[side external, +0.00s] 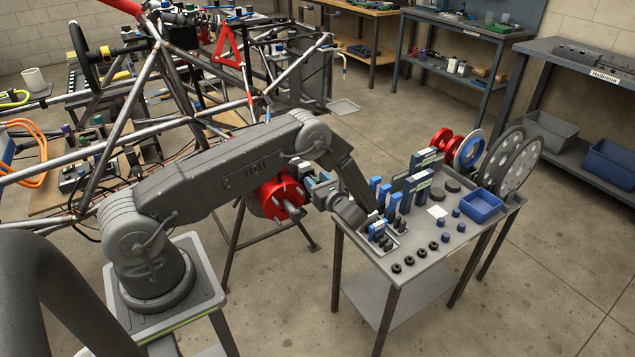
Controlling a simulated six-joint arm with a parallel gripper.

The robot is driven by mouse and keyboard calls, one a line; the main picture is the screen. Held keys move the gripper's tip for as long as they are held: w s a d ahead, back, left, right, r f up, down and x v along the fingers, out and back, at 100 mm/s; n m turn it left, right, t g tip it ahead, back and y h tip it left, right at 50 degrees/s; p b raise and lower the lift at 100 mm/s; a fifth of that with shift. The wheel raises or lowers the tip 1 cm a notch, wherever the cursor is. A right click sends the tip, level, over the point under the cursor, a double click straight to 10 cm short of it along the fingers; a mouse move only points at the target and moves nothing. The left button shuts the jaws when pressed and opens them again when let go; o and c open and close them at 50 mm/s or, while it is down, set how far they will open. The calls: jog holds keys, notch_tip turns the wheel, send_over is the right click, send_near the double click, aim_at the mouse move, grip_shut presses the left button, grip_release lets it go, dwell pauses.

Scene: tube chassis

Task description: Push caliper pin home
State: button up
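My gripper (370,217) reaches down at the left end of a grey parts trolley (437,262), by a small tray (378,245) with blue and dark pieces. Its fingers are small and partly lost among these parts, so I cannot tell whether they are open or hold anything. A red hub (281,199) with studs stands behind my forearm, left of the trolley. A grey-blue block (320,187), possibly the caliper, sits beside the hub, partly hidden by my arm. I cannot make out a caliper pin for certain.
The trolley also holds several dark nuts (397,268), a blue bin (481,206), red discs (441,141) and grey perforated discs (518,168). The tube chassis (130,115) fills the left behind my arm. Open floor lies right of the trolley.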

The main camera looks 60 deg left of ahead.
jog(key=shift+o, duration=0.3)
jog(key=d, duration=1.3)
jog(key=shift+d, duration=0.4)
jog(key=shift+c, duration=0.3)
jog(key=d, duration=0.3)
jog(key=shift+d+f, duration=0.1)
jog(key=shift+d, duration=0.05)
jog(key=c, duration=0.3)
jog(key=shift+c, duration=0.7)
jog(key=shift+a, duration=0.35)
jog(key=shift+c, duration=0.8)
jog(key=a, duration=1.3)
jog(key=shift+a, duration=0.1)
grip_shut()
